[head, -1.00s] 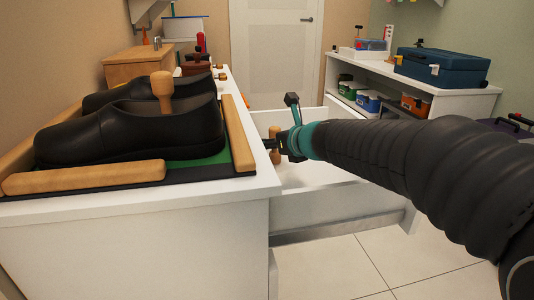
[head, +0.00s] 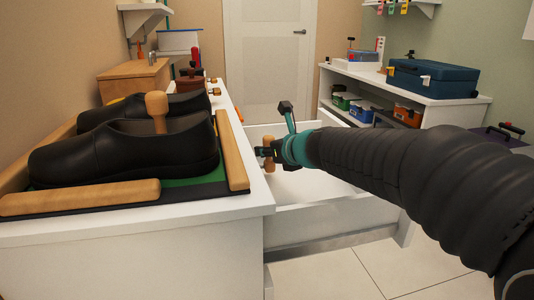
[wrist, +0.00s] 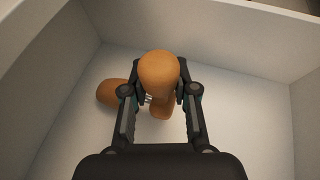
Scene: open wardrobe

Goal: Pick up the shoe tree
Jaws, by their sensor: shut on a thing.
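The shoe tree (head: 267,163) is light brown wood. In the head view it shows small at the end of my arm, over the open white drawer (head: 330,212). In the wrist view its rounded knob (wrist: 158,68) stands between the fingers, with a wooden toe part (wrist: 112,93) to the left and metal rods between. My gripper (wrist: 159,92) is shut on the shoe tree; it also shows in the head view (head: 268,151). The drawer walls surround it in the wrist view. I cannot tell how far the tree is above the drawer floor.
Two black shoes (head: 130,150) sit on a wood-edged tray (head: 80,197) on the white cabinet to the left. A wooden knob (head: 157,106) stands up from the near shoe. A white shelf with a blue toolbox (head: 433,79) is at the right. Tiled floor is clear in front.

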